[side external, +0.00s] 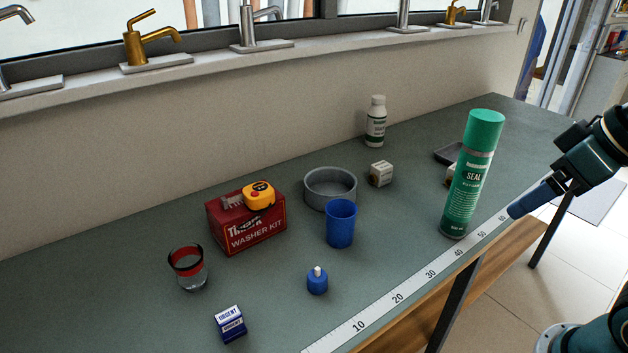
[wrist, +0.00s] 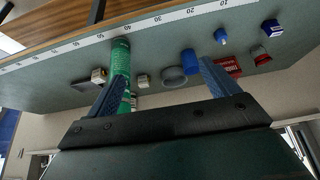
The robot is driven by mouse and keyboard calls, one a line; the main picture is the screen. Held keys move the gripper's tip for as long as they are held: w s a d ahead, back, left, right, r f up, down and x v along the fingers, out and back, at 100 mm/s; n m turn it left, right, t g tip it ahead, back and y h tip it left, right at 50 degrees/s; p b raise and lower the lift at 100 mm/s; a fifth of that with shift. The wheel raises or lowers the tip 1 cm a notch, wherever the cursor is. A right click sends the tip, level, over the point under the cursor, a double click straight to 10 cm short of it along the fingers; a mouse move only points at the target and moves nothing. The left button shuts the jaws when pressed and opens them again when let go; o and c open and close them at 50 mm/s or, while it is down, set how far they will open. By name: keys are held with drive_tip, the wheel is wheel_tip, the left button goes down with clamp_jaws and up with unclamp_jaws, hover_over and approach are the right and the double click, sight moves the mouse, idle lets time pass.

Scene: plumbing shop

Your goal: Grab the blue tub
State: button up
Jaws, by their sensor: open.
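The blue tub (side external: 340,224) is an open-topped, cup-like container standing upright on the green-grey bench, in front of a grey round pan (side external: 331,190). In the wrist view the tub (wrist: 189,62) shows beside the right finger, partly close to its edge in the picture. My gripper (side external: 513,210) is at the right, near the bench's front edge, just right of the green spray can and well apart from the tub. In the wrist view its two blue fingers (wrist: 160,72) are spread with nothing held between them.
A tall green sealant can (side external: 470,180) stands between my gripper and the tub. A small blue bottle (side external: 317,281), a red washer kit box (side external: 247,222) with a yellow tape measure (side external: 259,195), and a small white box (side external: 381,173) are nearby. A ruler strip (side external: 397,298) lines the front edge.

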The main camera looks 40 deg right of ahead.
drive_tip(key=w+a+r+m+g, duration=0.1)
drive_tip(key=w+r, duration=0.1)
drive_tip(key=w, duration=0.6)
drive_tip(key=m+g, duration=0.5)
hover_over(340, 223)
drive_tip(key=w+d, duration=0.2)
wheel_tip(340, 223, down, 12)
drive_tip(key=shift+w+d+r, duration=0.1)
drive_tip(key=shift+w, duration=0.05)
drive_tip(key=shift+f, duration=4.3)
drive_tip(key=shift+w+f, duration=0.1)
drive_tip(key=shift+f, duration=2.5)
